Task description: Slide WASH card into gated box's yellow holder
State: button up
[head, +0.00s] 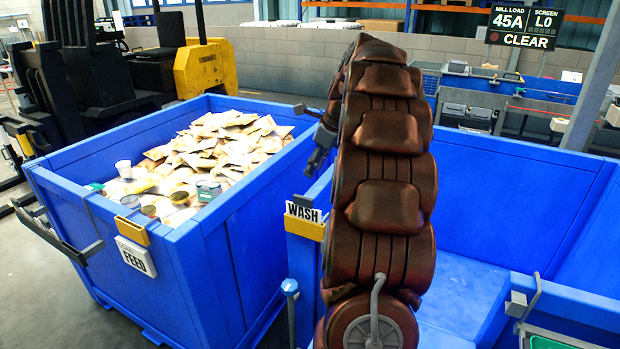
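The white WASH card (303,213) stands upright at the yellow holder (304,229) on the front corner of the right blue box (477,180). Its lower edge meets the holder's top; I cannot tell how deep it sits. My gripper (313,168) is a small dark shape left of my brown arm, above and a little right of the card. It looks apart from the card. Its fingers are small and partly hidden by the arm, so I cannot tell whether they are open. My arm also hides part of the right box.
A left blue box (215,240) holds many tan packets and several cans. It bears another yellow holder (132,231) and a FEED sign (136,257). A forklift (120,70) stands behind left. A grey post (595,80) and an overhead CLEAR sign (525,27) are at right.

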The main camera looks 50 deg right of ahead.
jog(key=shift+s+r, duration=0.2)
jog(key=shift+r, duration=0.3)
jog(key=s+a+f+n+g, duration=0.2)
jog(key=a+n, duration=0.5)
jog(key=a, duration=0.6)
jog(key=s+a+f+n+g, duration=0.1)
jog(key=s+a+f+n, duration=0.15)
jog(key=a+n, duration=0.7)
jog(key=s+a+f+n+g, duration=0.1)
jog(key=s+a+f+n, duration=0.2)
jog(key=s+a+n, duration=0.2)
jog(key=s+a+f+n+g, duration=0.1)
jog(key=s+a+n, duration=0.4)
jog(key=s, duration=0.5)
jog(key=s+a+f+n+g+h, duration=0.1)
jog(key=s+a+f+n, duration=0.3)
jog(key=s+a+n, duration=0.1)
jog(key=shift+s+a+f+n, duration=0.4)
jog(key=shift+s+n, duration=0.15)
jog(key=shift+s, duration=0.65)
jog(key=shift+r, duration=0.15)
jog(key=shift+r+p, duration=0.85)
jog(key=shift+p, duration=0.05)
